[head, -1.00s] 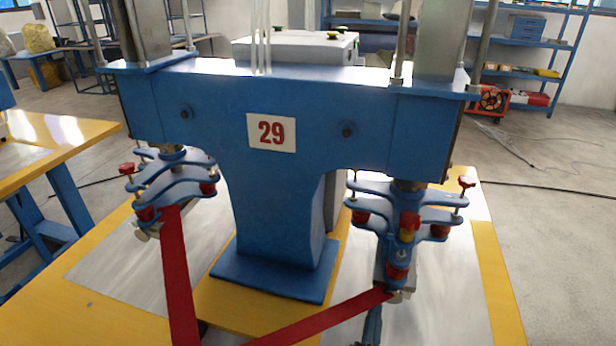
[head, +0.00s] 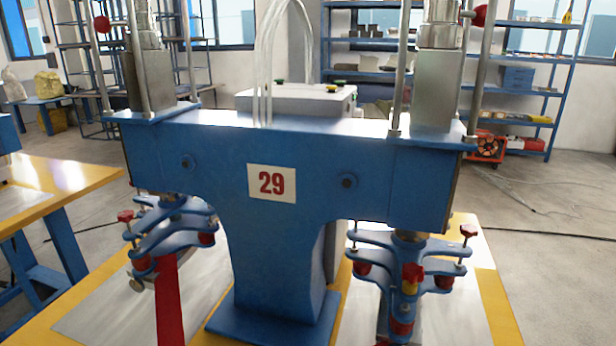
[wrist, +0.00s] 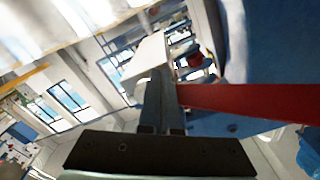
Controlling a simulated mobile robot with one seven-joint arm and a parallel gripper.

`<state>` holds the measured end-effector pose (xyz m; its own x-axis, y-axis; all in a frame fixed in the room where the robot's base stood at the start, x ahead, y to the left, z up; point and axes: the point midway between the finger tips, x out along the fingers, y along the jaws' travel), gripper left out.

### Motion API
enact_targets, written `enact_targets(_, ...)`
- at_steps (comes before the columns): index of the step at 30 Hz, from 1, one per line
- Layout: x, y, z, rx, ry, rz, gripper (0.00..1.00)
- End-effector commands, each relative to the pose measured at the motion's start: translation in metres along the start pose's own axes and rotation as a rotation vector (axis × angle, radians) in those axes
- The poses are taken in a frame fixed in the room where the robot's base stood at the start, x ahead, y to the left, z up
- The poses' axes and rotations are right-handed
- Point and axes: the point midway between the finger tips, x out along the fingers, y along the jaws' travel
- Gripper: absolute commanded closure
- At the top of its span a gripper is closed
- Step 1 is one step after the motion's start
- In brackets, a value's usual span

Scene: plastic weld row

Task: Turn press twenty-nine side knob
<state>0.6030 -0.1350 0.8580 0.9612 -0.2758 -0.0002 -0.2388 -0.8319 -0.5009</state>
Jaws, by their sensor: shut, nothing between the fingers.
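A red knob (head: 480,15) sticks out beside the right column, and another red knob (head: 101,24) is beside the left column. Smaller red knobs (head: 468,231) sit on the clamp heads below; I cannot tell which is the side knob. In the wrist view, my gripper (wrist: 160,78) is shut and empty. A dark red round part (wrist: 195,60) shows beyond its fingertips, apparently apart from them. My gripper is not clearly visible in the head view.
A red strip (head: 170,305) hangs from the left clamp head, and a red band (wrist: 250,97) runs close beside my fingers in the wrist view. A yellow-edged table (head: 85,172) stands at left. Blue shelves (head: 548,60) are behind. Open floor (head: 560,240) lies at right.

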Motion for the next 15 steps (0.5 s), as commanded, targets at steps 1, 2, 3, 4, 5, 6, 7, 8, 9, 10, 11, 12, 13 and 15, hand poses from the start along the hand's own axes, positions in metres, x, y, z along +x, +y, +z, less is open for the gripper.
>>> enact_targets(1,-0.0001,0.0009,-0.0006,0.000,0.001,0.001,1.00)
enact_targets(2,-0.0001,0.0011,-0.0010,0.000,0.001,0.001,1.00)
enact_targets(3,-0.0001,0.0013,-0.0015,0.000,0.001,0.001,1.00)
enact_targets(4,0.0000,0.0014,-0.0020,0.000,0.001,0.001,1.00)
enact_targets(5,0.0000,0.0015,-0.0025,0.000,0.002,0.001,1.00)
enact_targets(6,0.0000,0.0017,-0.0032,0.000,0.002,0.001,1.00)
enact_targets(7,0.0001,0.0019,-0.0037,0.000,0.003,0.001,1.00)
enact_targets(8,0.0001,0.0021,-0.0043,-0.001,0.004,0.001,1.00)
enact_targets(9,0.0001,0.0023,-0.0050,-0.001,0.004,0.001,1.00)
enact_targets(10,0.0001,0.0020,-0.0053,-0.001,0.005,0.001,1.00)
enact_targets(11,0.0002,0.0021,-0.0055,-0.001,0.005,0.001,1.00)
enact_targets(12,0.0002,0.0023,-0.0057,-0.001,0.006,0.001,1.00)
enact_targets(13,0.0003,0.0025,-0.0058,-0.001,0.006,0.001,1.00)
enact_targets(15,0.0004,0.0032,-0.0059,-0.001,0.008,0.001,1.00)
